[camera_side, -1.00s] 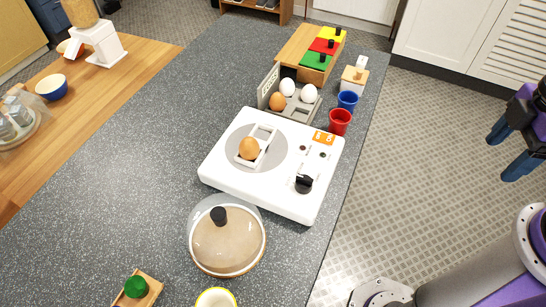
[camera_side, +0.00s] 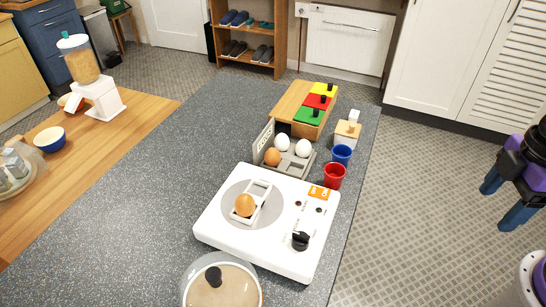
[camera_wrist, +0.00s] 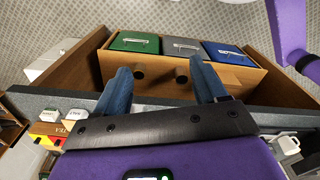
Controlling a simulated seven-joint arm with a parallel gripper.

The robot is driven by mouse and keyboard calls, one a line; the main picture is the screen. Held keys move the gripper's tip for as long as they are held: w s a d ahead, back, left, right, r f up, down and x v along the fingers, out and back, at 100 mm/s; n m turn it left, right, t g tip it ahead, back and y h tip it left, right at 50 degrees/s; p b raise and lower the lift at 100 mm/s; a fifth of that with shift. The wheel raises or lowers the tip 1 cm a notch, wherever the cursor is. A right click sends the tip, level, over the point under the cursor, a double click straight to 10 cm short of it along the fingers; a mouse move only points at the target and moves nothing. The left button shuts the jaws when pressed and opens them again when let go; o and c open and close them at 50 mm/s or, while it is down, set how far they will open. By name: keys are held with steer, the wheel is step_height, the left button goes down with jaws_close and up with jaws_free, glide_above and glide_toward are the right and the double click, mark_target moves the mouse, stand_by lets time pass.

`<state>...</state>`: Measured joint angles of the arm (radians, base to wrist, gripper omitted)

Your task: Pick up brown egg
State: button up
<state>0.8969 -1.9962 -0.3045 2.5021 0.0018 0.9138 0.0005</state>
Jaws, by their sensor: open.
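A brown egg (camera_side: 244,205) sits in a white rectangular frame (camera_side: 263,188) on the round grey plate of a white stove unit (camera_side: 218,226). Another brown egg (camera_side: 272,157) lies in a grey carton (camera_side: 299,164) behind the stove, with a white egg (camera_side: 281,142) and a second white egg (camera_side: 303,147). My gripper (camera_side: 504,199) is open and empty at the right edge of the side view, out over the floor, well away from the eggs. In the wrist view my gripper (camera_wrist: 163,86) has its blue fingers apart with nothing between them. No egg shows there.
A red cup (camera_side: 335,176) and a blue cup (camera_side: 342,154) stand right of the carton. A wooden box with coloured lids (camera_side: 308,116) stands behind. A glass lid (camera_side: 221,287) lies in front. The counter's left part (camera_side: 130,205) is clear. The wrist view shows a wooden drawer unit (camera_wrist: 180,74).

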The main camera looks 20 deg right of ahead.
steer(key=c, duration=0.3)
step_height(320, 180, up, 4)
steer(key=m+t+y, duration=0.1)
steer(key=y, duration=0.1)
glide_above(274, 150)
steer(key=s+d, duration=0.2)
steer(key=d, duration=0.2)
steer(key=x, duration=1.6)
steer(key=shift+w+a, duration=0.2)
steer(key=shift+a, duration=0.15)
